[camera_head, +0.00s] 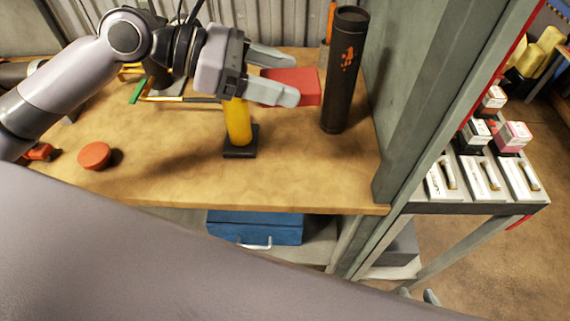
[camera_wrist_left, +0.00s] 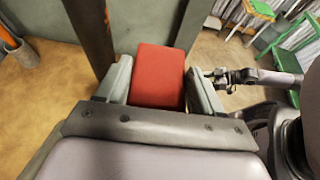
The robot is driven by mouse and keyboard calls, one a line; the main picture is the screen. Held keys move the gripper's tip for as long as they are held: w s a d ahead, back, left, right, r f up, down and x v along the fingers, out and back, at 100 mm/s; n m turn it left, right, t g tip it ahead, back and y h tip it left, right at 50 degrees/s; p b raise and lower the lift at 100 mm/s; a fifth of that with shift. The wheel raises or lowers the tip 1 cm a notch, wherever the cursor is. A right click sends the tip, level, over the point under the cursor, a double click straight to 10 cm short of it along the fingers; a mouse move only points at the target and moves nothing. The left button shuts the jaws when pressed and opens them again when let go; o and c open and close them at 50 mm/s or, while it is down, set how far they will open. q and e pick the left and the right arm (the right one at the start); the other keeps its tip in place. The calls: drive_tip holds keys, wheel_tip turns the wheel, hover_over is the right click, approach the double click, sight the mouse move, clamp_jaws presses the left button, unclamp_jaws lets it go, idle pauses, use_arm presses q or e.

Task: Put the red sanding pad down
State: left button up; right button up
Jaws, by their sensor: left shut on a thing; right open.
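The red sanding pad (camera_head: 306,84) is a red block between the fingers of my left gripper (camera_head: 292,80). The left gripper is shut on it and holds it above the wooden workbench (camera_head: 190,180), beside a tall black cylinder. In the left wrist view the pad (camera_wrist_left: 158,76) sits between both fingers, with its front edge close to the gripper body. My right gripper (camera_wrist_left: 220,78) shows small in the left wrist view, away from the pad, open and empty. In the head view only small tips show near the bottom edge.
The black cylinder (camera_head: 345,70) stands right of the pad. A round orange disc (camera_head: 94,155) lies at left. The front of the bench is mostly clear. A grey post (camera_head: 430,100) borders its right.

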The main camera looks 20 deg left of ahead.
use_arm(q)
drive_tip(key=b, duration=0.3)
hover_over(280, 171)
wheel_tip(280, 171, down, 17)
drive_tip(key=shift+r, duration=0.1)
drive_tip(key=shift+f+p, duration=0.4)
drive_tip(key=shift+p, duration=0.2)
drive_tip(key=shift+f, duration=0.75)
drive_tip(key=shift+f, duration=0.1)
drive_tip(key=o, duration=1)
drive_tip(key=shift+f, duration=0.1)
